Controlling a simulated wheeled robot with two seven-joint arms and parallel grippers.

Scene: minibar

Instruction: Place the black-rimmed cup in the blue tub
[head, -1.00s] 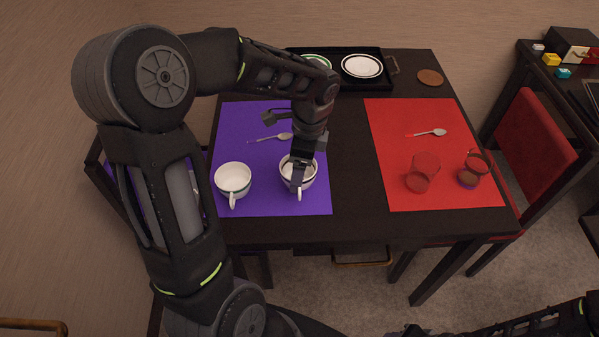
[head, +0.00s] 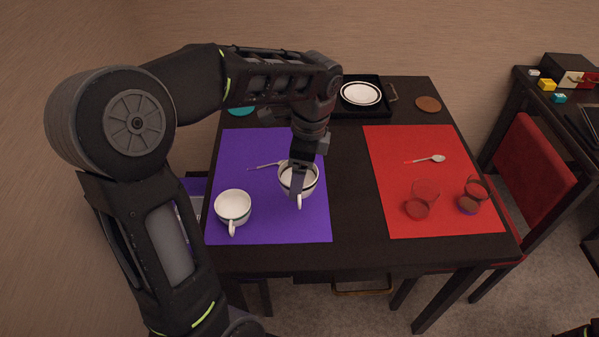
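The black-rimmed cup (head: 309,184) is white with a dark rim and is above the purple placemat, its handle toward the bottom of the picture. My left gripper (head: 298,187) comes down from above with its fingers at the cup's rim. It appears shut on the cup's wall and holds it slightly raised. The fingers hide part of the cup. I see no blue tub that I can make out. My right gripper is not in view.
A white cup with a greenish rim (head: 233,209) stands left on the purple placemat (head: 270,228). A spoon (head: 265,166) lies behind. The red placemat (head: 440,220) holds glasses (head: 425,192) and another spoon (head: 431,159). A black tray (head: 372,110) with a plate (head: 361,94) is at the back.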

